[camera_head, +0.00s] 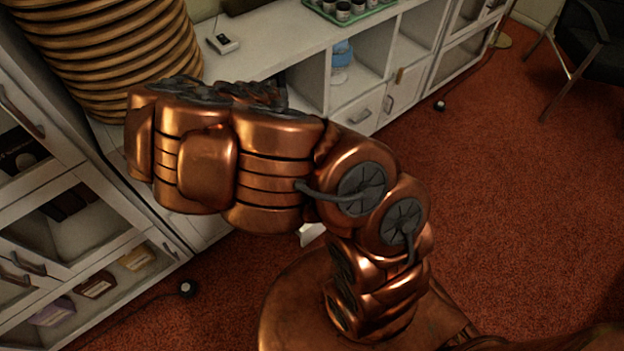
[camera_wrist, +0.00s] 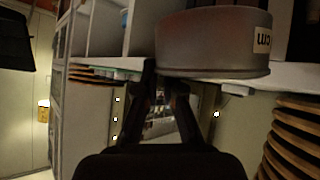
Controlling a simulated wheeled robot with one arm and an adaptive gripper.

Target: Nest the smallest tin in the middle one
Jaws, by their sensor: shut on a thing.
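In the wrist view a dull grey-brown round tin (camera_wrist: 208,45) with a pale label reading "cm" fills the top middle, right at my fingertips. My gripper (camera_wrist: 167,78) is shut on this tin, with one dark finger beside its left edge and the other at its lower rim. Which size of tin it is, I cannot tell. In the head view my copper arm hides the gripper and the tin. No other tin can be made out clearly in either view.
A green tray (camera_head: 350,12) of small jars and a small device (camera_head: 222,43) sit on top. Red carpet (camera_head: 500,190) lies open at right.

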